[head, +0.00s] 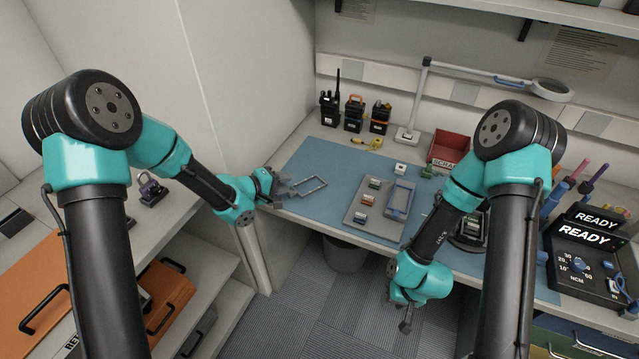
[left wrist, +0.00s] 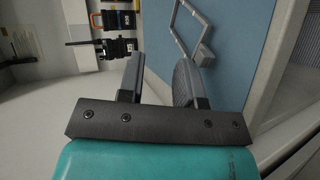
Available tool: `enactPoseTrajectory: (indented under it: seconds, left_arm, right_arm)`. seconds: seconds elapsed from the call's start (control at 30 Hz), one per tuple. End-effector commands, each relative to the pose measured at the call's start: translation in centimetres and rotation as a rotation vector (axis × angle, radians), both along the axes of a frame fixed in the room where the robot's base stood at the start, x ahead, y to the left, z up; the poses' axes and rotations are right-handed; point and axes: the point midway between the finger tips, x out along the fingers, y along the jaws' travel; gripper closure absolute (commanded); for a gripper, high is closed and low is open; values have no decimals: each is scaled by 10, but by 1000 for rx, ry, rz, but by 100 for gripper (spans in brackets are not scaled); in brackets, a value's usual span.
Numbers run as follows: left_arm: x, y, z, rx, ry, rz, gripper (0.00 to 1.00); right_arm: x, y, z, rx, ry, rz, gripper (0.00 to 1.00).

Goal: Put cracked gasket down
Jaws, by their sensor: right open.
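A thin grey rectangular frame, which looks like the gasket (head: 322,183), lies on the left part of the blue mat; I cannot make out a crack. It also shows in the left wrist view (left wrist: 179,24), beyond the fingers and apart from the gap between them. My left gripper (head: 280,185) is just left of the frame at the mat's left edge. In the left wrist view its two fingers (left wrist: 160,82) stand apart with nothing between them. My right gripper (head: 405,318) hangs in front of the bench, over the floor, open and empty.
A grey tray (head: 352,216) with small coloured parts and a blue frame (head: 399,201) sits mid-mat. A red scrap bin (head: 449,148), a lamp (head: 408,133) and several radios (head: 354,114) stand behind. A READY tester (head: 590,250) is right. The blue mat (head: 320,150) is clear behind the gasket.

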Motion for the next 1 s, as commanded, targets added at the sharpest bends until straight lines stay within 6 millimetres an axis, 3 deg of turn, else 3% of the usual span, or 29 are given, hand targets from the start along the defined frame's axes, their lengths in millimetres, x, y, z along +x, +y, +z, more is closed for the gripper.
enactPoseTrajectory:
  seconds: [0.63, 1.0]
  left_arm:
    - [-2, 3, 3, 0, -2, 1, 68]
    - [-12, 18, 49, 0, -4, 1, 68]
  right_arm:
    - [0, 0, 0, 0, 0, 0, 57]
    - [0, 0, 0, 0, 0, 0, 57]
